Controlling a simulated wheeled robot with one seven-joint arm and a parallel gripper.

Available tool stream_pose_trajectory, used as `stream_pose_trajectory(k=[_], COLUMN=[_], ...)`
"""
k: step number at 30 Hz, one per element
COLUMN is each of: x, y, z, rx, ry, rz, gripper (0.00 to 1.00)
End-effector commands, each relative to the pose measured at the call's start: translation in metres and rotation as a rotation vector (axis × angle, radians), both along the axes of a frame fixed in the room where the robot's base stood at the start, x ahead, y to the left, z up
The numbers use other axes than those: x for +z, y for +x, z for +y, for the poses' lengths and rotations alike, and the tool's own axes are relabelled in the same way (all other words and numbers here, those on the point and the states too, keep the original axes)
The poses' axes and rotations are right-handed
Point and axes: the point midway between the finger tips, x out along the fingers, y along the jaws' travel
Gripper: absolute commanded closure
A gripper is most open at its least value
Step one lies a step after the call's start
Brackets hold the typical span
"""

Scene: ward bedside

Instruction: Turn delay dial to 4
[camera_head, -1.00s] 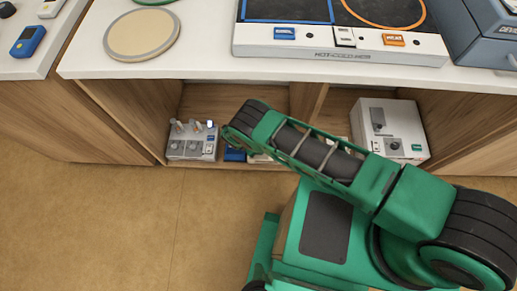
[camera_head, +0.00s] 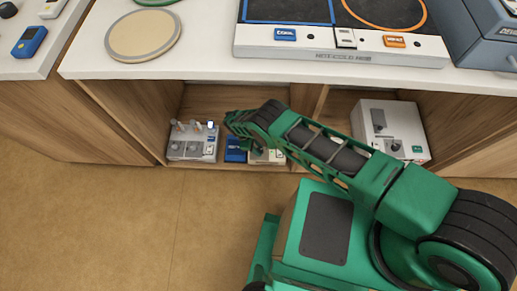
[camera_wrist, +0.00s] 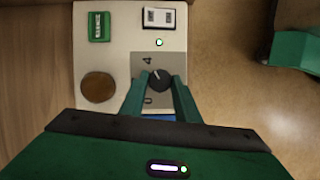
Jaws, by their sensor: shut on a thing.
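The delay dial (camera_wrist: 160,80) is a small black knob on a grey panel of a pale control box (camera_wrist: 112,50), with a 4 and a 0 printed to its left. A pale line shows on the knob, but its exact setting is too small to read surely. My gripper (camera_wrist: 159,86) is shut on the dial, one green finger on each side. In the head view the pale box (camera_head: 268,156) is on the low shelf, partly hidden by my arm, and the dial cannot be made out.
A white box (camera_head: 390,130) stands right. The countertop (camera_head: 205,65) overhangs.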

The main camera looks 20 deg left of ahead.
Motion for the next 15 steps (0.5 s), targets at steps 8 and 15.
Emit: stream_pose_trajectory(k=[8, 15], x=[0.0008, 0.0011], y=[0.0030, 0.0035], z=[0.0024, 0.0022], rx=[-0.011, -0.011], ry=[0.007, 0.007], rz=[-0.006, -0.007], gripper=[0.93, 0.59])
